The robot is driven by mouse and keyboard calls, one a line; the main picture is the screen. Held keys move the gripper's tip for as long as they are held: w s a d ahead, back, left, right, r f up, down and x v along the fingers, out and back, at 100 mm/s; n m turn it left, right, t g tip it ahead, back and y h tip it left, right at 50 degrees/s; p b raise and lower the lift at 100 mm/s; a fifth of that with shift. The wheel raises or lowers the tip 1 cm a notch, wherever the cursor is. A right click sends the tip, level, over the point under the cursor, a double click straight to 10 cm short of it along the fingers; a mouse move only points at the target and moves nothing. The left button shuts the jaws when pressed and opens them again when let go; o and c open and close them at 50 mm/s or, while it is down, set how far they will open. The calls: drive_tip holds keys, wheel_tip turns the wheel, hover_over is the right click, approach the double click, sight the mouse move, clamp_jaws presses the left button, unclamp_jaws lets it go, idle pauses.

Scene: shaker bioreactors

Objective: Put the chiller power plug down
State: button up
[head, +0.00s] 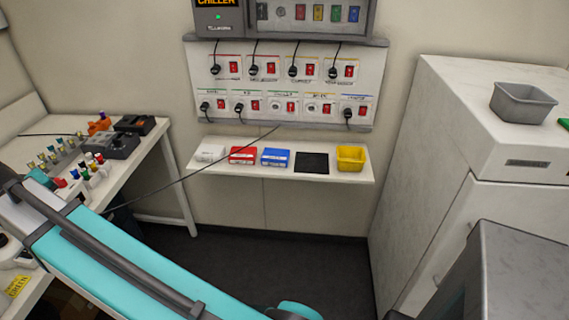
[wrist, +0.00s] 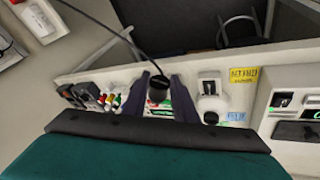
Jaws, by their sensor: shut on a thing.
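My gripper (wrist: 160,82) is shut on a black plug (wrist: 158,94), seen between its two dark fingers in the wrist view. A dark cable (wrist: 105,25) runs from the plug up and to the left. In the head view the cable (head: 190,175) stretches from just below the socket panel (head: 283,122) down left behind my teal arm. My gripper and the plug are hidden in the head view. The chiller (head: 215,15) is above the panel, which holds several black plugs. Two lower-row sockets, the green-labelled one (head: 277,106) and its right neighbour (head: 313,108), look empty.
A wall shelf (head: 215,170) under the panel bears white, red and blue boxes, a black square mat (head: 312,162) and a yellow bin (head: 351,157). A cluttered bench (head: 165,185) stands left. A white cabinet (head: 440,160) with a grey tray (head: 523,102) stands right.

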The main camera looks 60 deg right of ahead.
drive_tip(key=s+d+f+m+g+h+b, duration=0.1)
drive_tip(key=s+d+f+m+b, duration=0.2)
drive_tip(key=d, duration=1)
drive_tip(key=s+d+f+m+g, duration=0.15)
drive_tip(key=s+d, duration=0.35)
drive_tip(key=d, duration=0.7)
drive_tip(key=s+d+f+m+h+b, duration=0.15)
drive_tip(key=s+d+f, duration=0.25)
drive_tip(key=d, duration=0.9)
drive_tip(key=s+d+f+m+g+b, duration=0.1)
drive_tip(key=s+d+f+m+b, duration=0.1)
drive_tip(key=s+d, duration=0.9)
drive_tip(key=s+d+f+m+g+b, duration=0.1)
drive_tip(key=s+d+f+m, duration=0.3)
drive_tip(key=s+d, duration=0.7)
drive_tip(key=s+b, duration=0.1)
drive_tip(key=s, duration=0.5)
drive_tip(key=shift+s+d+f+g, duration=0.35)
drive_tip(key=shift+s+d+f, duration=0.05)
drive_tip(key=shift+d+y, duration=0.15)
drive_tip(key=shift+y, duration=0.1)
drive_tip(key=d+p, duration=0.1)
drive_tip(key=d, duration=0.4)
drive_tip(key=w+d+f, duration=0.1)
drive_tip(key=d, duration=0.4)
drive_tip(key=w+d+p, duration=0.1)
drive_tip(key=d, duration=0.4)
drive_tip(key=shift+w+d+f+p, duration=0.25)
drive_tip(key=shift+p, duration=0.05)
drive_tip(key=shift+f, duration=0.1)
